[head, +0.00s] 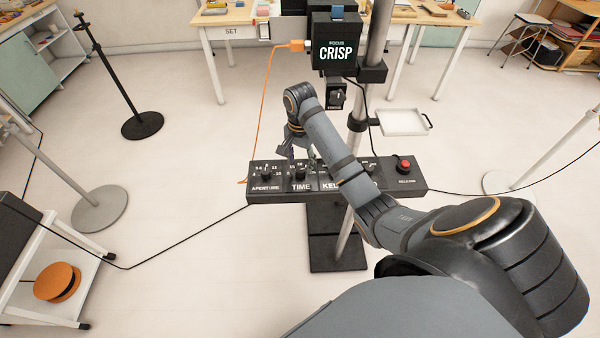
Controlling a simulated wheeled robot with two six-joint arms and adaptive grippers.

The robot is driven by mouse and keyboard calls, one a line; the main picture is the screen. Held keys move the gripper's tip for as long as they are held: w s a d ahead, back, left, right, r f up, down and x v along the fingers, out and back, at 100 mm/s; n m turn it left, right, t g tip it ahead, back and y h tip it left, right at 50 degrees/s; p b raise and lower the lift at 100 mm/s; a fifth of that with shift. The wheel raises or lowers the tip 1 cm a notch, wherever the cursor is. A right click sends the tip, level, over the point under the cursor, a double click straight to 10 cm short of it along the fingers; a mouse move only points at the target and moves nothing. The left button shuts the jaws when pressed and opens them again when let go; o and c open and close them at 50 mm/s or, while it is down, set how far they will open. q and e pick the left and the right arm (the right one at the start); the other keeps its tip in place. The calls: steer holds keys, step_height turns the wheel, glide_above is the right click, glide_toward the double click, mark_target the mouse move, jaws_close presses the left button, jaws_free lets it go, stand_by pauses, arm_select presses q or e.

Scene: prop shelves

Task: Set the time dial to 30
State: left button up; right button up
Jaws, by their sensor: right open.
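The control panel (410,190) is a dark bar on a stand, with APERTURE, TIME and KEL… labels along its front. The time dial (300,174) is a small black knob above the TIME label, with small numbers around it. Its pointer setting is too small to read. My right gripper (301,156) hangs just above and behind the time dial, fingers pointing down and apart. Whether it touches the knob I cannot tell. My right forearm hides part of the panel to the right, around the KEL… dial. My left gripper is out of view.
The aperture dial (266,175) sits left of the time dial. A red release button (404,165) is at the panel's right end. A black box with a CRISP display (336,52) hangs above on the pole (379,35). An orange cable (265,95) runs down behind the panel.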

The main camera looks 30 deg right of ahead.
mark_target(300, 169)
step_height(300, 169, down, 3)
steer(key=shift+f+b, duration=0.1)
steer(key=shift+b, duration=0.6)
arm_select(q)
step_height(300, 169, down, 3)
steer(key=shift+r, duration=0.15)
arm_select(e)
jaws_close()
steer(key=shift+r+p, duration=0.35)
steer(key=shift+p, duration=0.45)
steer(key=n+p, duration=0.8)
steer(key=p, duration=0.3)
steer(key=shift+n, duration=0.4)
steer(key=n+p, duration=0.2)
steer(key=n, duration=0.1)
steer(key=shift+p, duration=0.4)
arm_select(q)
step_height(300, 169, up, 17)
steer(key=p, duration=0.2)
arm_select(e)
steer(key=shift+f+n, duration=0.2)
steer(key=shift+n, duration=1.7)
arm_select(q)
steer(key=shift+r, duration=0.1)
